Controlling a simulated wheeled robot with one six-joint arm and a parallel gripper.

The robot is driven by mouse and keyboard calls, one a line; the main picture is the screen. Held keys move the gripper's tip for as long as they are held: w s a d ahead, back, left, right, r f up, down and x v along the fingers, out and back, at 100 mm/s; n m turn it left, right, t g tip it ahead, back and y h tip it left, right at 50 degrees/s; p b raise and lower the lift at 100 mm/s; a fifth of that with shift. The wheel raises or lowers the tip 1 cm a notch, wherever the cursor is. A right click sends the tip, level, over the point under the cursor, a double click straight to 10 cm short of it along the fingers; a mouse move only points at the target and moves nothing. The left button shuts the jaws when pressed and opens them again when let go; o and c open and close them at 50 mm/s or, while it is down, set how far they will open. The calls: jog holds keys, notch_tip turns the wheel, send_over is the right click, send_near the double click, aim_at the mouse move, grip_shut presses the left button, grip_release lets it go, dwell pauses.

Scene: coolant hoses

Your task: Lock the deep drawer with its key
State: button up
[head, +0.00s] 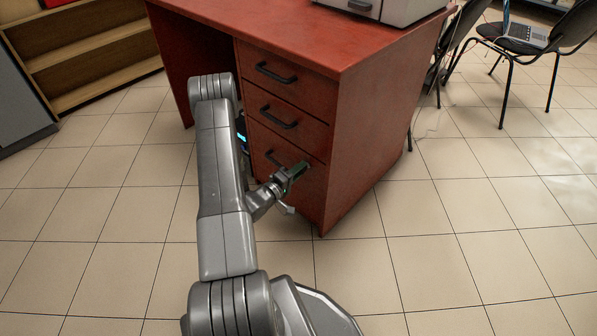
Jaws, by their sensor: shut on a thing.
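The red desk has a column of drawers, and the deep drawer (312,202) is the lowest one. Its front looks flush with the desk, and its dark handle (272,159) is partly behind my arm. My gripper (302,168) is at the upper right part of the deep drawer's front, with its fingertips close to or touching the face. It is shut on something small. I take this to be the key, but the fingers hide it. The lock is also hidden behind the fingertips. I cannot tell whether the key is in the lock.
Two upper drawers with dark handles (276,73) (279,117) look closed above the gripper. A grey device (400,8) stands on the desktop (300,30). A wooden shelf (100,60) is at the left, and a chair (520,45) at the right. The tiled floor around the desk is clear.

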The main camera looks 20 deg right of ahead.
jog(key=shift+n, duration=0.9)
jog(key=shift+f, duration=0.1)
jog(key=o, duration=1)
jog(key=p+v, duration=0.3)
jog(key=v, duration=1.1)
jog(key=shift+d, duration=0.1)
